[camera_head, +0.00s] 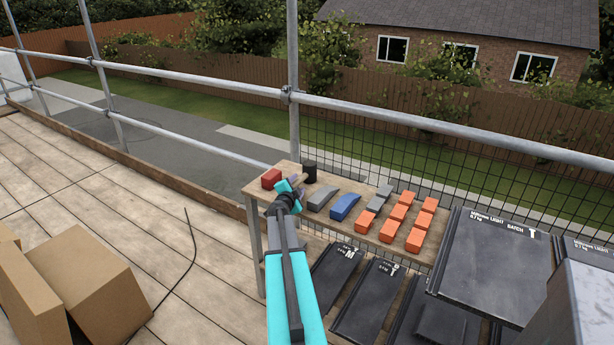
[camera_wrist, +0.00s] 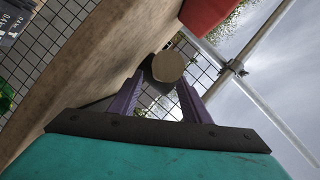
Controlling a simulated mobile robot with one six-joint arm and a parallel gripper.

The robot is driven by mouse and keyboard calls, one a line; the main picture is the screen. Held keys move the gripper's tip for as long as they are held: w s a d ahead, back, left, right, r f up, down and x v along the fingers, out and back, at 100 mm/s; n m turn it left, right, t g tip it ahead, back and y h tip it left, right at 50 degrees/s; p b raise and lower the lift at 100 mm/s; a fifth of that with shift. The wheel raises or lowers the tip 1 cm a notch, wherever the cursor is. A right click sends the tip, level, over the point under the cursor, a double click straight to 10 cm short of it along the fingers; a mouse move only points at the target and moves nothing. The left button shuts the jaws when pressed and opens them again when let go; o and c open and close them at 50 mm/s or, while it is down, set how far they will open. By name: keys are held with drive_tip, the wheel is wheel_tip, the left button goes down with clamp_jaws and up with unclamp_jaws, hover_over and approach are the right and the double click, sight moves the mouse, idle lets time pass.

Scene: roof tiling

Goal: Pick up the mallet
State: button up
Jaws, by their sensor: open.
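The mallet has a black head (camera_head: 309,171) at the back left of the wooden bench (camera_head: 257,186). A short piece of tan handle shows beside my gripper (camera_head: 294,184); the arm hides part of it. In the wrist view a round tan handle end (camera_wrist: 168,66) faces the camera, with a dark part of the mallet behind it. My gripper (camera_wrist: 163,84) is open, its two purple fingers pointing toward the handle end, which appears just past the tips or between them. I cannot tell whether they touch it.
A red block (camera_head: 271,178) lies left of the mallet and also shows in the wrist view (camera_wrist: 207,14). Grey and blue tools (camera_head: 344,206) and several orange blocks (camera_head: 389,231) lie to the right. Dark tiles (camera_head: 483,262) stand in front; a scaffold rail (camera_head: 420,122) runs behind.

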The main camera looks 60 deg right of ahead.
sight(299, 183)
drive_tip(key=shift+x, duration=1.75)
drive_tip(key=shift+a, duration=0.1)
clamp_jaws()
